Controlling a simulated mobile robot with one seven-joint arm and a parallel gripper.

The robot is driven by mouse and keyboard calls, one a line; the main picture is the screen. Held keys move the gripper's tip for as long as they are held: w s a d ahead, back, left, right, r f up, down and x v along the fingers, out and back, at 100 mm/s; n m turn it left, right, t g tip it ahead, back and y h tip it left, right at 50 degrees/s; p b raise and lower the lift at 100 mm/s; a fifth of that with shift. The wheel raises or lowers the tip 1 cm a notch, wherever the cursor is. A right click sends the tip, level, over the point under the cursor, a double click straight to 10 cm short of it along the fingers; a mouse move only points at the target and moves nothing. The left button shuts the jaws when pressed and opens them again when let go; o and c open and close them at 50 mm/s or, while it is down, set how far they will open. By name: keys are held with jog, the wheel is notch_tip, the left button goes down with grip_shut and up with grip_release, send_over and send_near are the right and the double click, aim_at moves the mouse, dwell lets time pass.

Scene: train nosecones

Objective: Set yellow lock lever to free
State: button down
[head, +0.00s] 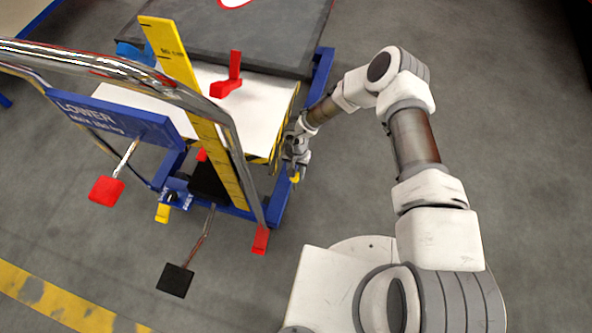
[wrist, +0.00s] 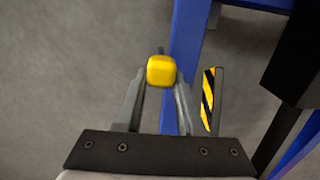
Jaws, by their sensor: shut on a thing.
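The yellow lock lever (wrist: 161,71) shows in the wrist view as a rounded yellow knob between my two fingertips. My gripper (wrist: 160,84) is shut on it, with one finger on each side. In the head view my gripper (head: 296,168) is at the right side of the blue lift cart, low beside its frame. A small part of the yellow knob (head: 295,179) shows under the fingers. The lever's shaft is mostly hidden, so its exact angle cannot be told. A second yellow piece (head: 162,213) is on the cart's near left, apart from my gripper.
A blue frame post (wrist: 188,40) stands right beside the fingers, with a black-and-yellow striped strip (wrist: 208,98). The cart has a chrome handle (head: 130,68), a red pedal (head: 107,191) and a black pedal (head: 175,280).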

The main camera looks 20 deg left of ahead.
jog(key=shift+w, duration=0.15)
jog(key=c, duration=0.5)
grip_release()
